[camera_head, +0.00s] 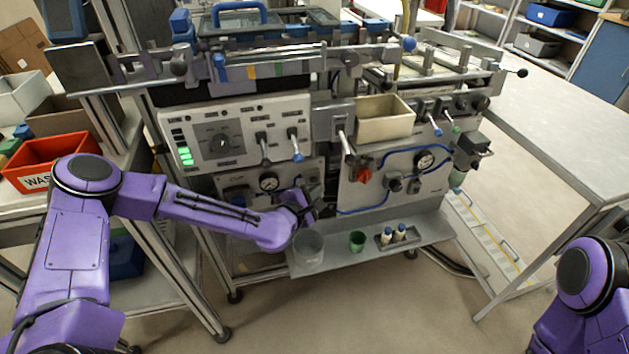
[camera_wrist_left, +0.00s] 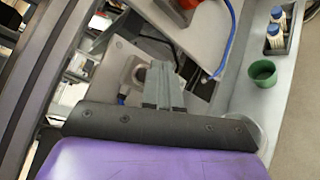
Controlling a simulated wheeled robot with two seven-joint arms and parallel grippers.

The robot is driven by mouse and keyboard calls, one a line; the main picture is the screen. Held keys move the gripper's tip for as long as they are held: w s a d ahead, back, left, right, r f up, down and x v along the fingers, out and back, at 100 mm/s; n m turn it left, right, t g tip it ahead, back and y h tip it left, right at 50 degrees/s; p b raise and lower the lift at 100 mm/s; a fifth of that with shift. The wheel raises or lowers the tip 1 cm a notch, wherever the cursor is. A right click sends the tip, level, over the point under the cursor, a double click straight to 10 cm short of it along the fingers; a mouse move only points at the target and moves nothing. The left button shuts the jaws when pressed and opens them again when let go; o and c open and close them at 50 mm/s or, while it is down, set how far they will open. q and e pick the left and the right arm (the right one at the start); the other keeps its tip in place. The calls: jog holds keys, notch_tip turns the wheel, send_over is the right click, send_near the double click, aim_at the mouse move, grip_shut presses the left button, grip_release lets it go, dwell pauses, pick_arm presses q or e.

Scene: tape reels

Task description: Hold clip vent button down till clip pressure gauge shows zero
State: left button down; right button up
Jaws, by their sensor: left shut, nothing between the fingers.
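My left gripper (camera_head: 303,207) is shut and empty, low in front of the machine's lower left panel (camera_head: 232,184). In the left wrist view its closed fingers (camera_wrist_left: 163,86) point at a grey plate with a round metal fitting (camera_wrist_left: 139,76) beside them. I cannot tell whether the fingertips touch anything. A round white gauge (camera_head: 269,182) sits on the lower left panel, just left of the gripper. A second gauge (camera_head: 425,161) sits on the right panel. The labels and needle readings are too small to read. I cannot make out the vent button; the gripper may hide it.
A shelf (camera_head: 330,260) below holds a clear beaker (camera_head: 308,246), a green cup (camera_head: 357,241) and small bottles (camera_head: 400,232). A red knob (camera_head: 364,176) and blue tubing (camera_head: 398,150) are right of the gripper. A red bin (camera_head: 52,155) stands at left.

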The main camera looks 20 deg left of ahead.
pick_arm(q)
jog(key=s+d, duration=0.2)
jog(key=s, duration=0.2)
jog(key=shift+s+d, duration=0.1)
jog(key=shift+d, duration=0.3)
dwell(0.4)
